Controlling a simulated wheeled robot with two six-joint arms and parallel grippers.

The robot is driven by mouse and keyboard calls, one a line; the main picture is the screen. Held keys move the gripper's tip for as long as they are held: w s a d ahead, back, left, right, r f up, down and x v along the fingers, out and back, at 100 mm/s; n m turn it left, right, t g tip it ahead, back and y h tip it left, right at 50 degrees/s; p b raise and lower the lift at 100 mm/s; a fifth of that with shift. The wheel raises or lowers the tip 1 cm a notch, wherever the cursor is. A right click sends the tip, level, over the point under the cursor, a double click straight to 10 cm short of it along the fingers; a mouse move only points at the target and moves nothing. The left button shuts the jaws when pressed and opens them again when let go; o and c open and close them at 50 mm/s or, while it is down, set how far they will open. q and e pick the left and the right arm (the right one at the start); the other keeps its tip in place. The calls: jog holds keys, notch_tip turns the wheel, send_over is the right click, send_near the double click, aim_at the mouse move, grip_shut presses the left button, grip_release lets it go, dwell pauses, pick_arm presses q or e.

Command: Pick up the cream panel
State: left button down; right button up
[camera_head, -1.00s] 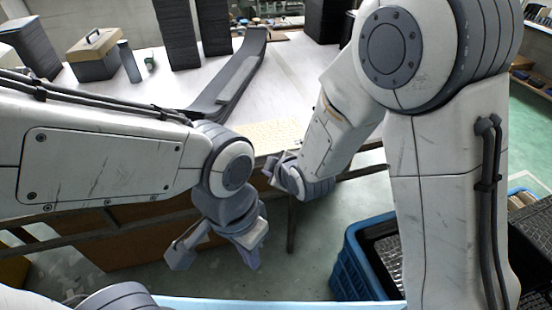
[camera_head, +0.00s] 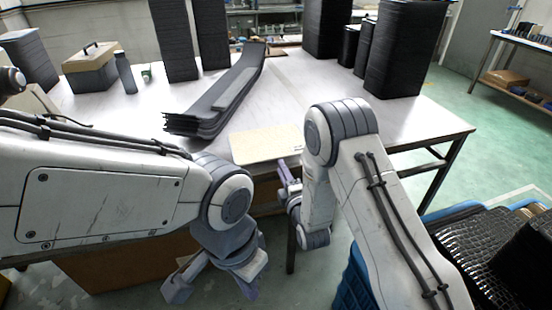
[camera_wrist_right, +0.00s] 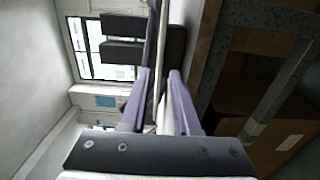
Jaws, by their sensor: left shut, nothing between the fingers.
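The cream panel (camera_head: 265,144) lies flat on the table at its front edge, in the middle of the head view. My right gripper (camera_head: 288,180) is at the panel's front right edge, its fingers pointing at it. In the right wrist view, the two fingers (camera_wrist_right: 158,85) stand apart, one on each side of a thin pale edge (camera_wrist_right: 162,45), which looks like the panel seen edge-on. I cannot tell whether they touch it. My left gripper (camera_head: 215,282) hangs low in front of the table, shut and empty, away from the panel.
A stack of dark curved trays (camera_head: 215,100) lies behind and left of the panel. Tall black stacks (camera_head: 405,50) and a toolbox (camera_head: 90,66) stand farther back. A blue crate (camera_head: 352,280) is on the floor at right. The tabletop right of the panel is clear.

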aim_at(277, 159)
jog(key=shift+b+x, duration=0.6)
jog(key=shift+x, duration=2.15)
jog(key=shift+c, duration=0.2)
grip_shut()
jog(key=shift+r+p, duration=0.9)
jog(key=shift+r, duration=0.5)
jog(key=shift+f, duration=0.15)
